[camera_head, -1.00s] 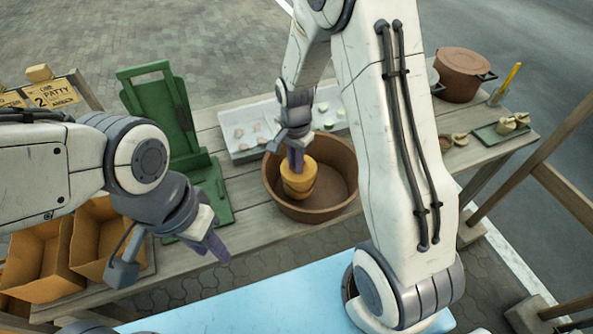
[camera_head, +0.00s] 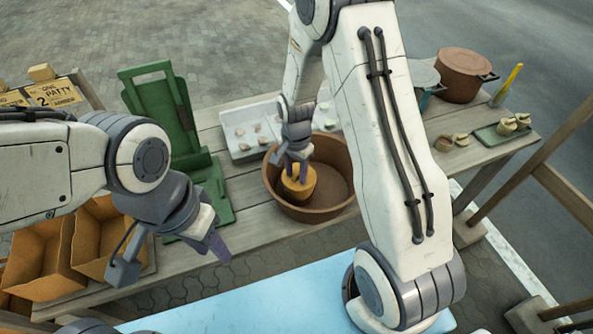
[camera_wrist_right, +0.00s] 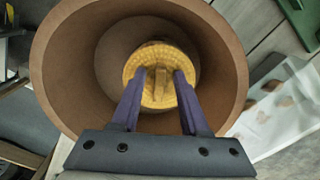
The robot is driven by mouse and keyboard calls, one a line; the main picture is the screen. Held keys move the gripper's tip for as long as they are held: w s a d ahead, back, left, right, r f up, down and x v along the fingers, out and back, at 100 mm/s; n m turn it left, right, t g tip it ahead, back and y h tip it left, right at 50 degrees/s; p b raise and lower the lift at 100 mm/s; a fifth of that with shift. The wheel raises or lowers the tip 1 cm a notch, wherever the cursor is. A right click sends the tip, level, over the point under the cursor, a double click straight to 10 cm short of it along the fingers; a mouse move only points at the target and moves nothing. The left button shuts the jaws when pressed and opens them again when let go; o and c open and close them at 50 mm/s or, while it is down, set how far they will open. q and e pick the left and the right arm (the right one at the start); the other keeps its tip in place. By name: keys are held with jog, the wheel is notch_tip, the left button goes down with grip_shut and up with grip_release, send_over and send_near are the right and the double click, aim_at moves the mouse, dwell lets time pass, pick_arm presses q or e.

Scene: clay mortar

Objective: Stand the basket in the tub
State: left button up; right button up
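The yellow-orange woven basket (camera_head: 299,190) is inside the round brown tub (camera_head: 330,206), toward its left side, and looks upright. In the right wrist view the basket (camera_wrist_right: 158,62) shows from above with the tub wall (camera_wrist_right: 228,75) around it. A small upright piece stands in the basket's middle. My right gripper (camera_head: 297,172) is over the basket, its purple fingers (camera_wrist_right: 158,82) spread apart on either side of that piece, with gaps between. The basket's underside is hidden. My left gripper (camera_head: 215,246) hangs empty in front of the table; its finger gap is unclear.
A green stand (camera_head: 200,170) is left of the tub, with open orange boxes (camera_head: 98,262) nearer left. A pale tray (camera_head: 243,150) with small pieces lies behind the tub. A lidded brown pot (camera_head: 462,76) and a small green tray (camera_head: 490,136) are at right.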

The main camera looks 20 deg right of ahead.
notch_tip(320, 180, up, 12)
jog(key=f+b, duration=0.1)
jog(key=s+a+r+n, duration=0.7)
jog(key=s+a+n, duration=0.3)
jog(key=s+a, duration=0.15)
jog(key=s+n+y, duration=0.1)
jog(key=s+n, duration=0.7)
jog(key=s, duration=0.4)
jog(key=shift+a+r+n, duration=0.25)
jog(key=shift+a+n, duration=0.15)
jog(key=shift+w+d, duration=0.1)
